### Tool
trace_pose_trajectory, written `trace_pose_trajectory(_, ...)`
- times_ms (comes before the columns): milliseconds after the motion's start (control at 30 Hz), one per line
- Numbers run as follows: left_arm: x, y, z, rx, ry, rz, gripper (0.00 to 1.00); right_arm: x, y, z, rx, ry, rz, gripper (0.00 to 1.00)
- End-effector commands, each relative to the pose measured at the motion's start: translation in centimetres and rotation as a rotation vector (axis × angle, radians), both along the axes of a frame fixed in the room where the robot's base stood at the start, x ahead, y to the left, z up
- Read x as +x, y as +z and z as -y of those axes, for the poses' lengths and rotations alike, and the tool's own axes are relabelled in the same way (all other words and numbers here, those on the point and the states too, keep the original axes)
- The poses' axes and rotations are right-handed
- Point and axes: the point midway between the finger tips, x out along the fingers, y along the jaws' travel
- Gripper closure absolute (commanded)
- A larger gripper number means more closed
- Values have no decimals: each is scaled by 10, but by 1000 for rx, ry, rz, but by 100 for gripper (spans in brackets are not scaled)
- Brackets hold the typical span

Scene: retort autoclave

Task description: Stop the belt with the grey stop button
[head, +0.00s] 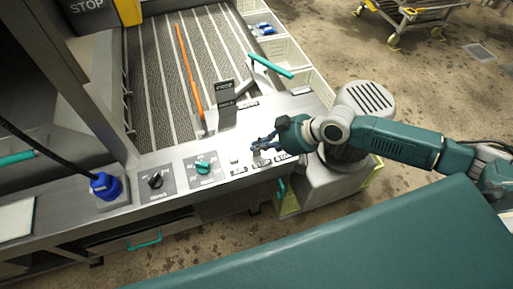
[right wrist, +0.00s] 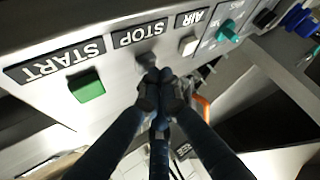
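The grey stop button (right wrist: 148,62) sits below the STOP label (right wrist: 140,33) on the control panel in the right wrist view. My right gripper (right wrist: 160,76) is shut and empty, with its fingertips together right at the button and partly covering it. I cannot tell whether they touch it or whether it is pressed in. In the head view, my right gripper (head: 262,143) is over the panel's front right, above the STOP label (head: 261,162). The belt (head: 190,65) lies behind the panel. My left gripper is not in view.
A green start button (right wrist: 86,86) and a white air button (right wrist: 188,45) flank the stop button. A teal selector knob (head: 202,168), a black knob (head: 155,181) and a blue plug (head: 104,186) are further left. A cart (head: 415,15) stands at the back right.

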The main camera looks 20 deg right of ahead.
Motion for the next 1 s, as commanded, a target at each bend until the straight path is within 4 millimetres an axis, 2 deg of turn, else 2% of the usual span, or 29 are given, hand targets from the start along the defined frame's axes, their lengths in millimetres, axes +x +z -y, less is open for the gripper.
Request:
trace_pose_trajectory(100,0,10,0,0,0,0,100,0,10,0,1,0,1,100)
trace_pose_trajectory(567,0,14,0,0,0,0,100,1,15,0,1,0,2,100)
trace_pose_trajectory(1000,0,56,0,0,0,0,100,1,58,0,1,0,2,100)
